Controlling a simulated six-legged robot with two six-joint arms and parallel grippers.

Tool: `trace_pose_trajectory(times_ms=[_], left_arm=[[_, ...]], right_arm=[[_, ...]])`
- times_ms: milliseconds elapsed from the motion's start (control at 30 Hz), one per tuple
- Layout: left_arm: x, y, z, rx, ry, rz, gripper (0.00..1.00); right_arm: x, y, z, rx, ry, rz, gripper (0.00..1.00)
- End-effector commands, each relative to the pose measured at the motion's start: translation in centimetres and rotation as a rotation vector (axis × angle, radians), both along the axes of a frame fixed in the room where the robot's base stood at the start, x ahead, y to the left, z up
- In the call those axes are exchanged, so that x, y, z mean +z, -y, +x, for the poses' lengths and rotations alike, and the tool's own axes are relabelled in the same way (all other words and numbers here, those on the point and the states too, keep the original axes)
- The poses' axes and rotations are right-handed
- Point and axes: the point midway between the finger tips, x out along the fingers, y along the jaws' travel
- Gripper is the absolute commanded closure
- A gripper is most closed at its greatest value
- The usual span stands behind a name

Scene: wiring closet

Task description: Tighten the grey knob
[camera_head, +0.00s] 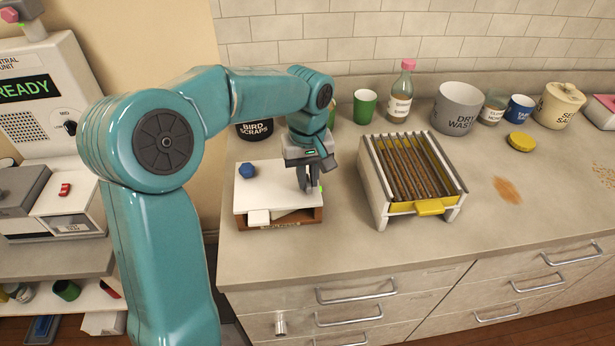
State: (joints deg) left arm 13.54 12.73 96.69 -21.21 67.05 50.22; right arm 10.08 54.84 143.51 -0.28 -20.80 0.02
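My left gripper (309,184) points down over the right part of a white-topped box (270,205) on the counter. Its two dark fingers reach close to the box top. I cannot tell whether they are apart or closed on something. A blue faceted knob (247,170) sits at the box's back left corner. No grey knob shows clearly on the box top; the fingers hide part of it. A small grey metal cylinder (281,324) sticks out of the cabinet front below the counter. My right gripper is not in view.
A white rack with brown bars and a yellow tray (430,207) stands right of the box. Behind are a bird scraps pot (255,130), green cup (365,105), pink-capped bottle (400,95) and grey dry waste bin (458,107). The counter's front right is clear.

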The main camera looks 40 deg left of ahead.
Motion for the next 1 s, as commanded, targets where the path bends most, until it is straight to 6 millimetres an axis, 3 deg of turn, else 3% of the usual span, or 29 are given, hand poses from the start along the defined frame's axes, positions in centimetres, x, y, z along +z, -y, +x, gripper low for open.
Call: trace_pose_trajectory(times_ms=[67,367,833,1000], left_arm=[[-0.2,0.0,0.0,0.007,-0.001,0.0,0.6],[0.0,0.0,0.0,0.01,-0.001,0.0,0.6],[5.8,0.0,0.0,0.011,-0.001,0.001,0.6],[6.0,0.0,-0.1,0.011,-0.002,0.0,0.6]], right_arm=[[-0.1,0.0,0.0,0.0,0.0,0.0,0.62],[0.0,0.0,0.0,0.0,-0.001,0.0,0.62],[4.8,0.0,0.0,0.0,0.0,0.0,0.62],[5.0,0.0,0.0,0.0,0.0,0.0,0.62]])
